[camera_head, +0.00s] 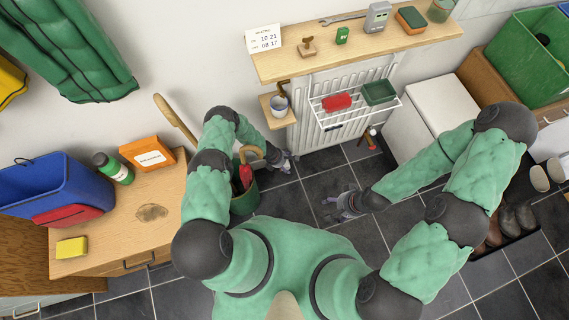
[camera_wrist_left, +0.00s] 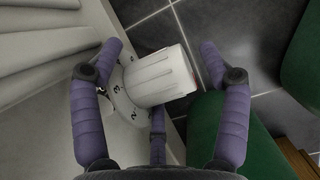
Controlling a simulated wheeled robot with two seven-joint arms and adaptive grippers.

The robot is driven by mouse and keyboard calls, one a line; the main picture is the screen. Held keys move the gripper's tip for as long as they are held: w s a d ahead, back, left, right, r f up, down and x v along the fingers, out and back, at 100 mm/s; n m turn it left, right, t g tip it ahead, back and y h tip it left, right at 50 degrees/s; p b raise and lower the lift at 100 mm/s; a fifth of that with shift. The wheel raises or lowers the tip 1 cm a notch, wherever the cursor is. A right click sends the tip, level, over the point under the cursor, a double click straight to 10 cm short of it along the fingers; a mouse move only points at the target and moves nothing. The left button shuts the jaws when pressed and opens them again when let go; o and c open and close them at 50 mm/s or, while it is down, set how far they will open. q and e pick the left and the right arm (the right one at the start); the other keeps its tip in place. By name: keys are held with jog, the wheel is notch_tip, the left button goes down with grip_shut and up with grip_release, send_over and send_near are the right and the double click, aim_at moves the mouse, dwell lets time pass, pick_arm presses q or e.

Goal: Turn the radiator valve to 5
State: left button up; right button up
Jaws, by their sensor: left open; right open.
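The radiator valve (camera_wrist_left: 160,76) is a white ribbed knob in the left wrist view, beside a white collar with dark numbers (camera_wrist_left: 121,88); a 3 and a 2 can be read. My left gripper (camera_wrist_left: 160,48) is open, with one finger on each side of the knob; contact cannot be made out. In the head view my left gripper (camera_head: 284,163) is low by the left end of the white radiator (camera_head: 312,125), and I cannot make out the valve there. My right gripper (camera_head: 341,205) is open and empty over the dark floor, away from the radiator.
A green bucket (camera_head: 244,203) stands close to my left arm. A white rack (camera_head: 352,112) hangs on the radiator. Dark floor tiles (camera_head: 318,185) are clear between the grippers.

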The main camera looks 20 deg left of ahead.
pick_arm(q)
jog(key=c, duration=1.1)
jog(key=shift+c, duration=0.3)
jog(key=shift+w+d+r, duration=0.1)
jog(key=shift+w, duration=0.1)
jog(key=shift+w, duration=0.25)
jog(key=o, duration=1.2)
jog(key=shift+r, duration=0.1)
jog(key=shift+c, duration=0.2)
jog(key=shift+s, duration=0.2)
jog(key=shift+s, duration=0.1)
